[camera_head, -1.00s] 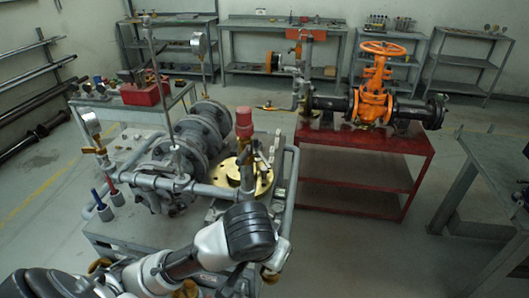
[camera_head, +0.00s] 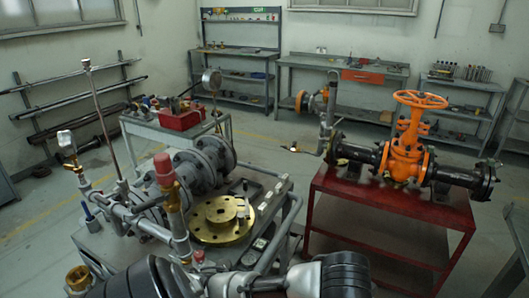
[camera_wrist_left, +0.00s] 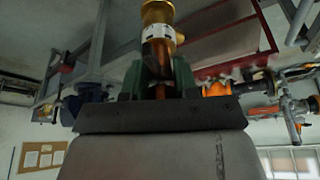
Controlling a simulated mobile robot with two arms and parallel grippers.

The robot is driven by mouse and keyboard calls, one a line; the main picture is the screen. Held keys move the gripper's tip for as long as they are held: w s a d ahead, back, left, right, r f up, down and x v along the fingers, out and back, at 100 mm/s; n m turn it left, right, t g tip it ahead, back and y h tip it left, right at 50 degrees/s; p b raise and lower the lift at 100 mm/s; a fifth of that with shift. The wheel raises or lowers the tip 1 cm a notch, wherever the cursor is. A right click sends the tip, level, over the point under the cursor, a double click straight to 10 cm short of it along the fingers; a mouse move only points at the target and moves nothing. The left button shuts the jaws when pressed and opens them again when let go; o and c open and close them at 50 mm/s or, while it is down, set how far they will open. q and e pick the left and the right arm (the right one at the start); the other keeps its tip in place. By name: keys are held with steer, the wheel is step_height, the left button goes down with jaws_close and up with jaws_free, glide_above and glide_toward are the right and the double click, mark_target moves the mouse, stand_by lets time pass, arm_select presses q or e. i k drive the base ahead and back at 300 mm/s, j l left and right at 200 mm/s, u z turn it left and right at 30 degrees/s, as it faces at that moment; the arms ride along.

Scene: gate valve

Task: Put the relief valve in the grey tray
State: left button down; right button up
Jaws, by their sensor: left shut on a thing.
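My left gripper (camera_wrist_left: 158,88) shows in the left wrist view, its green fingers shut on a brass part with a white label band, which looks like the relief valve (camera_wrist_left: 157,20). The valve's lower part is hidden between the fingers. In the head view the left gripper's fingers cannot be made out. A brass fitting (camera_head: 78,279) shows at the lower left edge there; I cannot tell if it is the held valve. My right gripper is not in view.
A grey cart carries flanged pipework (camera_head: 203,160), a red-capped brass fitting (camera_head: 163,170) standing upright and a brass flange (camera_head: 222,219). An orange gate valve (camera_head: 408,150) stands on a red table (camera_head: 390,215) at the right. A red box (camera_head: 181,117) sits on a bench behind.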

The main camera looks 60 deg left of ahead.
mark_target(252, 191)
steer(key=i+u, duration=0.35)
steer(key=i, duration=0.15)
steer(key=i+l+u, duration=0.1)
steer(key=i+u, duration=0.25)
steer(key=i, duration=0.15)
steer(key=i+j+u, duration=0.2)
steer(key=i+u, duration=0.15)
steer(key=i+j+u, duration=0.1)
steer(key=i+u, duration=0.25)
steer(key=i, duration=0.15)
steer(key=i+j+u, duration=0.15)
steer(key=u, duration=0.15)
